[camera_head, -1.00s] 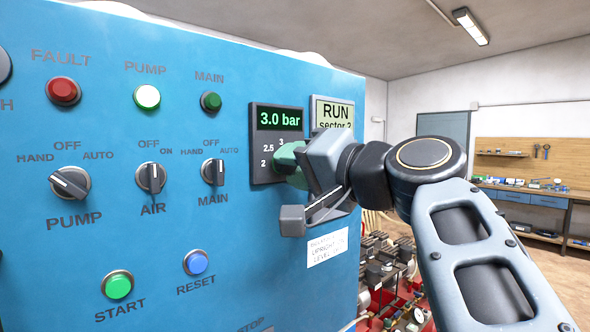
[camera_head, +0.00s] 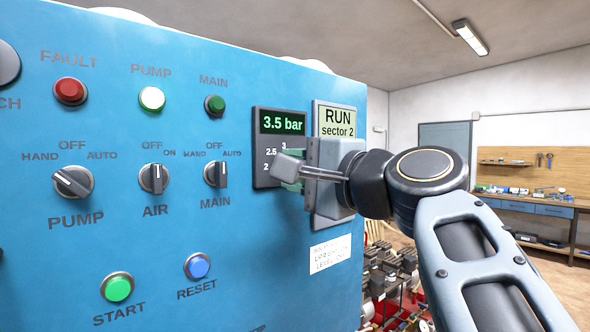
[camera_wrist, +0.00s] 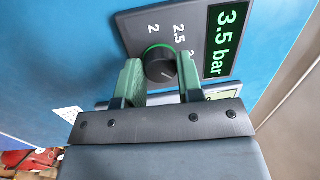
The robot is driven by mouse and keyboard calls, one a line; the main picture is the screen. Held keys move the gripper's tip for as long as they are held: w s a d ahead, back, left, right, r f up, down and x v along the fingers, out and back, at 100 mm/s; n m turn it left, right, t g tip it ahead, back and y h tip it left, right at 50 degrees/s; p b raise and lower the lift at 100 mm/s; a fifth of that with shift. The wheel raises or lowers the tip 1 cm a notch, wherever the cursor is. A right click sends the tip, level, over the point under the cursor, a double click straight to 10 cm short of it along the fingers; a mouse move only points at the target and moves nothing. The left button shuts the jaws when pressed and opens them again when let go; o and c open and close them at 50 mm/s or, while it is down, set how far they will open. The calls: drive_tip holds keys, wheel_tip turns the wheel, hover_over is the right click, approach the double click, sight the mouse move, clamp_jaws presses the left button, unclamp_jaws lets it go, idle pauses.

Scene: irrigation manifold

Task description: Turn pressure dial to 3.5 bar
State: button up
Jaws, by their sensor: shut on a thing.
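The pressure dial's panel (camera_head: 264,143) is dark, with 2, 2.5 and 3 visible on its scale. Its display (camera_head: 283,122) reads 3.5 bar in green; the wrist view also shows this display (camera_wrist: 226,38). The dial's round black knob (camera_wrist: 160,65) has a green ring around it. My gripper (camera_head: 290,171) is at the dial, its green fingers on either side of the knob and shut on it. The gripper hides the knob and the rest of the scale in the head view.
The blue cabinet (camera_head: 215,275) carries the PUMP switch (camera_head: 72,182), AIR switch (camera_head: 153,179) and MAIN switch (camera_head: 216,174) left of the dial. A RUN sector 2 display (camera_head: 338,124) is close on the right. A workbench (camera_head: 540,208) stands far right.

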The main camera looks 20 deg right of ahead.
idle(0.4)
drive_tip(key=o, duration=0.9)
drive_tip(key=shift+d, duration=0.1)
